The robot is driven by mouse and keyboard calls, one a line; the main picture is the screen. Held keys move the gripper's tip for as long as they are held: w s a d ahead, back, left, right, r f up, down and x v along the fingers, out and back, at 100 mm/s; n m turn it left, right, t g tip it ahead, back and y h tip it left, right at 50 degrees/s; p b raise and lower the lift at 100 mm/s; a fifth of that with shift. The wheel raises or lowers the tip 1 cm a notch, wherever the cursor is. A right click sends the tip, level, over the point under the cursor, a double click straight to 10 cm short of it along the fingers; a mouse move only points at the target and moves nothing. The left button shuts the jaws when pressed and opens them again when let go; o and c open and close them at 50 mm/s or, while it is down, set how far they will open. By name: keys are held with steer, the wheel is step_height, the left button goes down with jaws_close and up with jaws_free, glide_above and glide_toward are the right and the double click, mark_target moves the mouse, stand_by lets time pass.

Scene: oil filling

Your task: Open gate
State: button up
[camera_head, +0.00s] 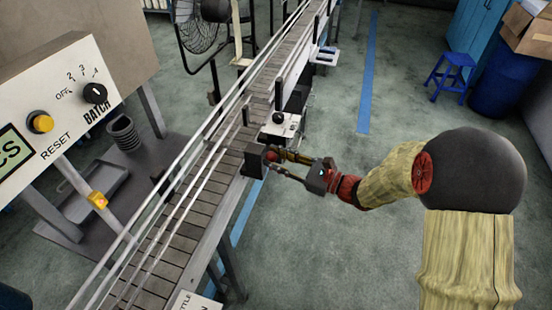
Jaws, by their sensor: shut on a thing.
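A dark, block-shaped gate part (254,161) sits at the right edge of the conveyor (172,255), beside its side rail. My gripper (271,161) reaches in from the right with its two fingers pointing left, and the fingertips are at the right side of this dark part. The gripper is shut on it. The contact spot is small and dark, so the exact grip is hard to see.
A white device (281,126) is mounted at the conveyor's right side, just beyond my gripper. A control panel (60,110) with a yellow button and a batch knob stands at left. A blue stool (450,72) and boxes (528,30) are far right. Open floor lies right of the conveyor.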

jaws_close()
steer(key=w+d+p+v, duration=0.1)
steer(key=w+p+v, duration=0.1)
steer(key=v, duration=1.1)
steer(key=shift+d+p, duration=0.2)
steer(key=shift+p, duration=0.5)
steer(key=shift+w, duration=0.1)
steer(key=o, duration=0.7)
jaws_free()
steer(key=shift+o, duration=0.3)
